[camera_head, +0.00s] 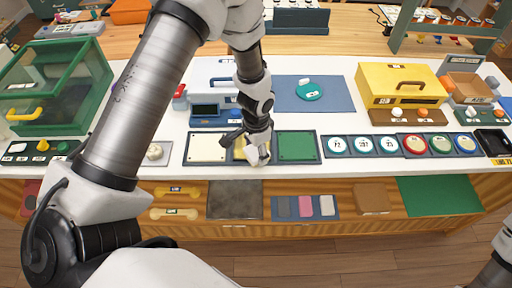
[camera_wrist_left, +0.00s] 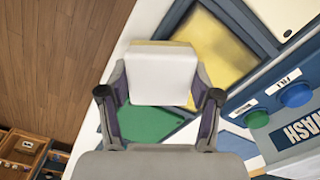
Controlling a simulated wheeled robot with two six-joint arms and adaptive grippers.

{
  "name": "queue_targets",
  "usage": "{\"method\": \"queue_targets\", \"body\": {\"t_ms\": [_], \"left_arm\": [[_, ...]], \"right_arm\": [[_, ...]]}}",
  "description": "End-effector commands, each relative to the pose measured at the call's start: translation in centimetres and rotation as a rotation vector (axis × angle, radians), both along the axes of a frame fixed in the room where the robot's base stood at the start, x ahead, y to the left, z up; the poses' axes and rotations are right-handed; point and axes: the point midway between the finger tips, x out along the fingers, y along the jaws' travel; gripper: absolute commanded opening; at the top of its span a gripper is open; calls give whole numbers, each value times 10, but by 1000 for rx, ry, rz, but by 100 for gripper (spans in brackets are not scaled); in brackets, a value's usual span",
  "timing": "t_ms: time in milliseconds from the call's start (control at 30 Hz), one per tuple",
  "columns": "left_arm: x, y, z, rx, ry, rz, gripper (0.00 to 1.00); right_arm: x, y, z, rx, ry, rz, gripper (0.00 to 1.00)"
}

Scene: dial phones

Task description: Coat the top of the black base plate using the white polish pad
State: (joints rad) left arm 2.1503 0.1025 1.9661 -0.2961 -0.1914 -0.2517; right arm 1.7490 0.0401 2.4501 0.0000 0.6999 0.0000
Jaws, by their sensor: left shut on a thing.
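My left gripper (camera_head: 257,157) is shut on the white polish pad (camera_head: 253,154), a pale block with a yellowish far edge; it also shows between the fingers in the left wrist view (camera_wrist_left: 163,77). The pad is over the row of framed plates, by the yellow plate (camera_wrist_left: 222,47), which has darker smudges and a dark border. The wrist hides much of that plate in the head view. A white plate (camera_head: 206,148) lies left of it and a green plate (camera_head: 297,146) right. I cannot tell whether the pad touches a surface. No plate here is clearly the black base plate.
A blue machine labelled WASH (camera_wrist_left: 285,105) with green and blue buttons stands close to the gripper. Round dials (camera_head: 362,144) in frames line the counter to the right. A green glass case (camera_head: 55,90) stands left. A dark mottled slab (camera_head: 234,199) lies lower in front.

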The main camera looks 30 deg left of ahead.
Motion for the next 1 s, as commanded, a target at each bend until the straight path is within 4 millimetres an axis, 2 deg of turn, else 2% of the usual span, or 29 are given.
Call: {"method": "queue_targets", "body": {"t_ms": [33,100,600,800,1000], "left_arm": [[0,0,8,0,0,0,13],[1,0,28,0,-5,1,13],[0,-1,72,-1,-2,5,13],[0,-1,82,-1,-2,6,13],[0,-1,82,-1,-2,6,13]], "right_arm": [[0,0,10,0,-1,0,40],[0,0,16,0,-1,0,40],[0,0,56,0,-1,0,40],[0,0,65,0,-1,0,40],[0,0,64,0,-1,0,40]]}}
